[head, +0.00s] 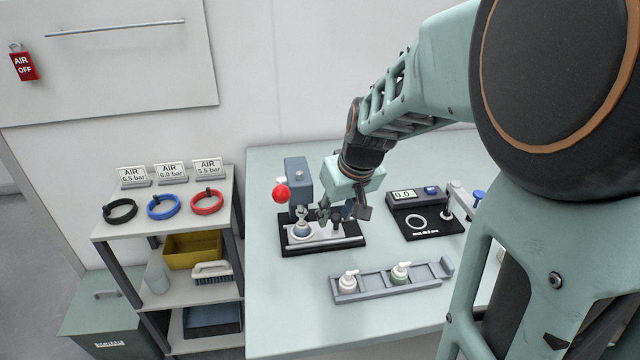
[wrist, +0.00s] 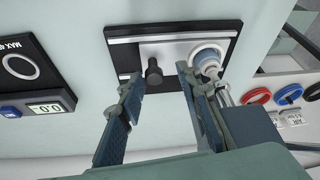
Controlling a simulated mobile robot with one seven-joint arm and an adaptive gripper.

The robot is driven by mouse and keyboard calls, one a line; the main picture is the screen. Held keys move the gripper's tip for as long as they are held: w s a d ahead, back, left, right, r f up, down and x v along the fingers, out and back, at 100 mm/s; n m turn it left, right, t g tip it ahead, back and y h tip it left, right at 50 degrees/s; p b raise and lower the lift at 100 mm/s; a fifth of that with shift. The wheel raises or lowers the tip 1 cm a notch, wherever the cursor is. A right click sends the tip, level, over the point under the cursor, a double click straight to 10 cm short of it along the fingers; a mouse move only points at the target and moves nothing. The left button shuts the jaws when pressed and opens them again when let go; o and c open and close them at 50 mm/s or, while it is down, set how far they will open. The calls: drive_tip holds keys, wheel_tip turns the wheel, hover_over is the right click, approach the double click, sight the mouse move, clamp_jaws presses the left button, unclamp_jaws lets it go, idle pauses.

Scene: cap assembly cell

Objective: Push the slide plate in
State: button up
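The slide plate (head: 322,232) is a flat silver plate on the black base of the small press (head: 298,180). It also shows in the wrist view (wrist: 176,52), with a dark upright knob (wrist: 153,72) on it. A round blue-and-white part (wrist: 208,58) sits at the plate's end by the press; it also shows in the head view (head: 301,230). My gripper (head: 344,212) is over the plate's right part. In the wrist view my gripper (wrist: 161,78) is open, its fingers apart with the knob between their tips in the picture. I cannot tell whether either finger touches the knob.
The press has a red ball handle (head: 281,194). A gauge with display (head: 407,197) stands to the right. A grey tray (head: 375,284) with two white-bodied bottles lies in front. A shelf (head: 160,220) stands left of the table. The table's front left is clear.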

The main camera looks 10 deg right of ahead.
drive_tip(key=shift+d, duration=0.15)
drive_tip(key=shift+r, duration=0.2)
wheel_tip(320, 180, up, 10)
drive_tip(key=shift+f, duration=0.2)
idle(0.3)
